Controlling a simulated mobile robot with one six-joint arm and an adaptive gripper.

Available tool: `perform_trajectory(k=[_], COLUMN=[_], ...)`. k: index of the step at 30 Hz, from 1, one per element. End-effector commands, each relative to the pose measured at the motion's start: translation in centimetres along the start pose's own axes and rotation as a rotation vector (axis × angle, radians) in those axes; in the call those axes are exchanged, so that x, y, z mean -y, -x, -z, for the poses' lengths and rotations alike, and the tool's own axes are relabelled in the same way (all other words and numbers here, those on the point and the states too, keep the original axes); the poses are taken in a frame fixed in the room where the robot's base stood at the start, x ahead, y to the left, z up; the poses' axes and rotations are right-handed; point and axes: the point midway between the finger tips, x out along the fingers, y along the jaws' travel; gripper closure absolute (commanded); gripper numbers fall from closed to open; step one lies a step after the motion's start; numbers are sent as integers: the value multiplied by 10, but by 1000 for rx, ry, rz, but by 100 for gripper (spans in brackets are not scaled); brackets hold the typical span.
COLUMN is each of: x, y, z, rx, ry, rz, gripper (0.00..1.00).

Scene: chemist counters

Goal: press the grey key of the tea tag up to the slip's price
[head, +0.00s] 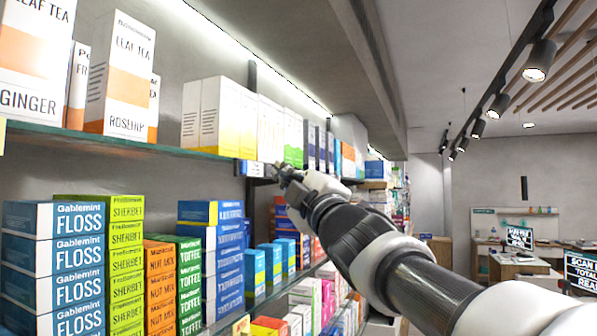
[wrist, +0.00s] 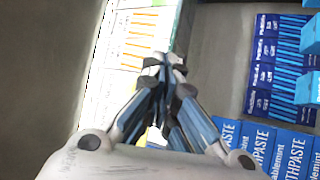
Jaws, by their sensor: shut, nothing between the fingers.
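Leaf tea boxes stand on the upper shelf at the left in the head view, among them a rosehip box (head: 122,80) and a ginger box (head: 35,60). A small white and blue tag (head: 250,168) sits on the upper shelf's front edge; its figures and any grey key are too small to make out, and I cannot tell whether it is the tea tag. My gripper (head: 282,171) is shut and empty, just right of this tag; touching or apart I cannot tell. The wrist view shows its closed fingertips (wrist: 166,62) before pale boxes. I cannot identify the price slip.
Pale boxes (head: 213,115) line the upper shelf (head: 170,148) behind the tag. The lower shelf holds floss (head: 75,262), sherbet (head: 127,262) and other cartons. Toothpaste boxes (wrist: 258,150) show in the wrist view. The aisle at right is open, with desks (head: 515,262) far back.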

Motion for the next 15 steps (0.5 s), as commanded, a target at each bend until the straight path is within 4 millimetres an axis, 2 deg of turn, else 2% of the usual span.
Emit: perform_trajectory(k=[15], x=[3], y=[-4], z=[2], rx=[0], ry=[-1], rz=[0], gripper=[100])
